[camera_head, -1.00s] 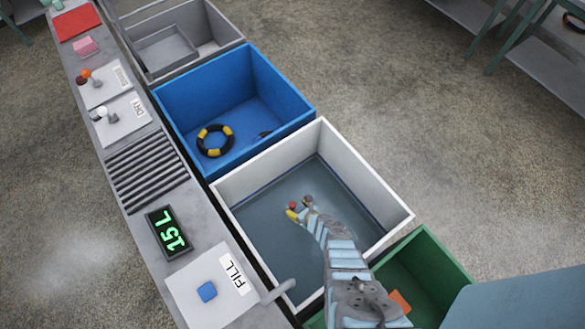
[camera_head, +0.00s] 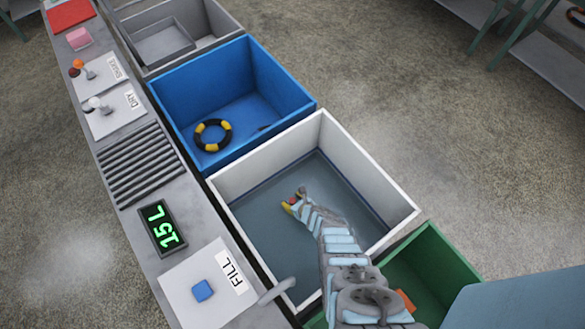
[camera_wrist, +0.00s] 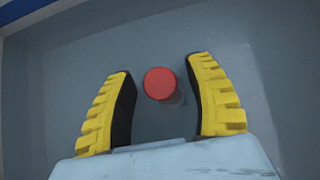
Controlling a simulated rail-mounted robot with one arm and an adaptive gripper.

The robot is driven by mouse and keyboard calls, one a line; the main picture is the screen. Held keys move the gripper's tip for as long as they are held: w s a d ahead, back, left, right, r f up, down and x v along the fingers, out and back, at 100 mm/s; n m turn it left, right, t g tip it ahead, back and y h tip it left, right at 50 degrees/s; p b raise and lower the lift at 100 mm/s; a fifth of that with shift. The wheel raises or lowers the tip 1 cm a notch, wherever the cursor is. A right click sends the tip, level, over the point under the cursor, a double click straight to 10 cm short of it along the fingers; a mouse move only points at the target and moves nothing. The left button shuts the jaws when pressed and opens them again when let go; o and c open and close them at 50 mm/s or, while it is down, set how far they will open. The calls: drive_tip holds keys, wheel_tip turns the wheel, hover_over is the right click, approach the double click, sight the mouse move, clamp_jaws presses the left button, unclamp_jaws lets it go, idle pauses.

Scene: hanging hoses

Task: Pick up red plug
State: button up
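The red plug (camera_wrist: 160,84) shows its round top in the wrist view, on the grey floor of the white basin. It also shows as a small red spot in the head view (camera_head: 294,200). My gripper (camera_wrist: 160,66) is open, with one yellow-and-black finger on each side of the plug. In the head view my gripper (camera_head: 292,201) reaches down inside the white basin (camera_head: 368,173), partly covering the plug.
A blue bin (camera_head: 277,83) with a black-and-yellow ring (camera_head: 226,128) stands behind the basin. A green bin (camera_head: 447,257) stands in front at right. The counter (camera_head: 130,222) at left carries a "15 L" display (camera_head: 162,228) and a blue FILL button (camera_head: 202,290).

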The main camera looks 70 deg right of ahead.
clamp_jaws()
wheel_tip(320, 180, up, 10)
drive_tip(key=p, duration=0.9)
drive_tip(key=shift+p, duration=0.4)
